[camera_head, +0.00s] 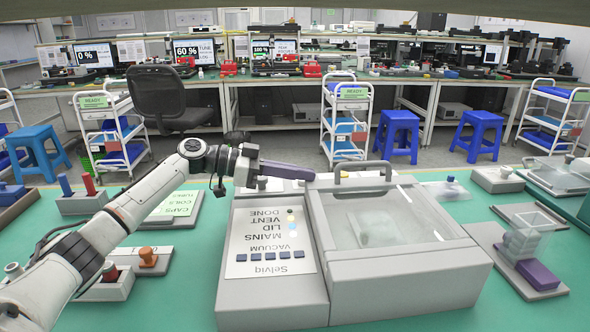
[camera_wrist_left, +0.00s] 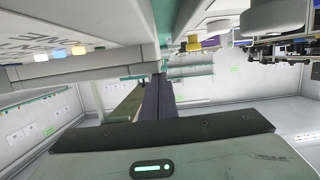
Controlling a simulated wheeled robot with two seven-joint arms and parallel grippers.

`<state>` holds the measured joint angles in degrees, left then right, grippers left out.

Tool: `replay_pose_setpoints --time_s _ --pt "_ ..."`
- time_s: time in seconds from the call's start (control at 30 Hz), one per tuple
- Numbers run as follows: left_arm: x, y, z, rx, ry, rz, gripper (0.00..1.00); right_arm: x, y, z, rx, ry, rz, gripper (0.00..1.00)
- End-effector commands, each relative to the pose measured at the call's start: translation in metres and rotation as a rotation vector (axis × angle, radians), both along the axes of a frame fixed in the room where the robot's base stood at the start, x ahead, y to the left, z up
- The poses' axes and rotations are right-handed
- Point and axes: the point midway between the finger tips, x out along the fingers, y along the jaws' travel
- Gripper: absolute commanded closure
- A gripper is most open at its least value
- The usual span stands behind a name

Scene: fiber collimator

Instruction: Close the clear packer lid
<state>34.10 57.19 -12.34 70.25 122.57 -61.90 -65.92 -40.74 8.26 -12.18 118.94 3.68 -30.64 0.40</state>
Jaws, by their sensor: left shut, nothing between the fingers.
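The vacuum packer (camera_head: 400,290) stands in the middle of the bench, with its control panel (camera_head: 268,245) on the left. Its lid has a grey frame and a clear window (camera_head: 415,212), with an arched dark handle (camera_head: 336,181) at the far edge. The lid lies about level over the chamber; whether a gap remains under its far edge cannot be told. A pale shape shows through the window. My left gripper (camera_head: 311,175) is shut and empty, its tips just left of the handle at the packer's far side. The fingers also show in the left wrist view (camera_wrist_left: 158,85).
A tray with a clear box and purple block (camera_head: 538,274) lies to the right. Holders with colored knobs (camera_head: 150,257) and a green-labelled board (camera_head: 178,207) lie to the left. Green bench top shows bare at the front left (camera_head: 175,300).

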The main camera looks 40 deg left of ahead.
Motion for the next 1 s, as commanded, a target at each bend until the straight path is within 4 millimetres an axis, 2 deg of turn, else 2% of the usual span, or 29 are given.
replay_pose_setpoints --time_s 0.03,0.27,0.37,0.53,0.6,0.8,1.0 --pt "-0.003 -0.004 -0.019 0.013 0.033 -0.011 1.00 -0.001 0.000 -0.002 -0.001 0.002 0.001 0.08" --pt "-0.003 -0.004 -0.013 0.013 0.030 -0.011 1.00 -0.001 -0.001 0.001 -0.004 0.002 0.004 0.08" --pt "-0.003 -0.005 0.002 0.010 0.024 -0.013 1.00 -0.002 -0.001 0.006 -0.008 0.004 0.005 0.08" --pt "0.000 -0.006 0.046 0.002 0.000 -0.011 1.00 -0.004 -0.003 0.017 -0.018 0.011 0.009 0.08" --pt "-0.013 0.010 0.040 0.004 0.006 -0.005 1.00 -0.003 -0.002 0.007 -0.017 0.008 0.008 0.08" --pt "-0.043 0.042 0.054 0.001 0.001 -0.004 1.00 -0.004 -0.003 -0.001 -0.017 0.017 0.007 0.08" --pt "-0.062 0.061 0.063 0.001 -0.002 -0.005 1.00 -0.004 -0.002 -0.002 -0.015 0.017 0.007 0.08"
